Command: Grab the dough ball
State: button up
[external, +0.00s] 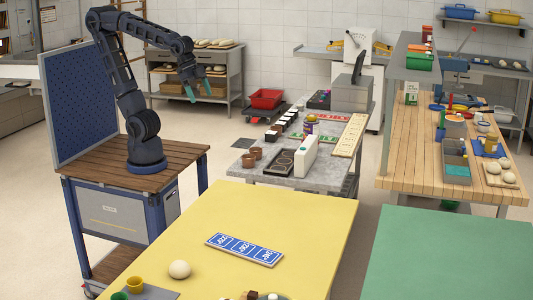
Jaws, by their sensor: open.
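A round cream-coloured ball (180,269), which looks like a dough ball, rests on the yellow table (300,215) near its front left. Several similar pale balls (503,174) sit on a tray on the wooden bench at the right. My gripper (199,91) has teal fingertips, is open and empty, and hangs in the air at the upper left. It is well apart from the yellow table and from all the balls.
A blue sign panel (244,249) lies on the yellow table beside the ball. Yellow and green cups (134,284) stand at its front left edge. Behind it is a grey table (250,170) crowded with small items. A green table (450,255) at the right is clear.

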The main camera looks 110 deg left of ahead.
jog(key=w+d+f+m, duration=0.2)
jog(key=w+d+m, duration=0.2)
jog(key=w+d, duration=0.8)
jog(key=m+g+h, duration=0.3)
jog(key=m+h, duration=0.1)
jog(key=m, duration=0.4)
send_near(180, 264)
jog(key=shift+s+a+f+x, duration=0.1)
jog(key=shift+s+a+x, duration=0.1)
jog(key=shift+x, duration=1.55)
jog(key=shift+s+a+f+x, duration=0.1)
jog(key=shift+a+x, duration=0.1)
jog(key=shift+x, duration=1.55)
jog(key=shift+s+a+f+x, duration=0.1)
jog(key=shift+a+x, duration=0.1)
jog(key=shift+x, duration=1.55)
jog(key=shift+m, duration=0.3)
jog(key=shift+c, duration=0.3)
jog(key=c, duration=1)
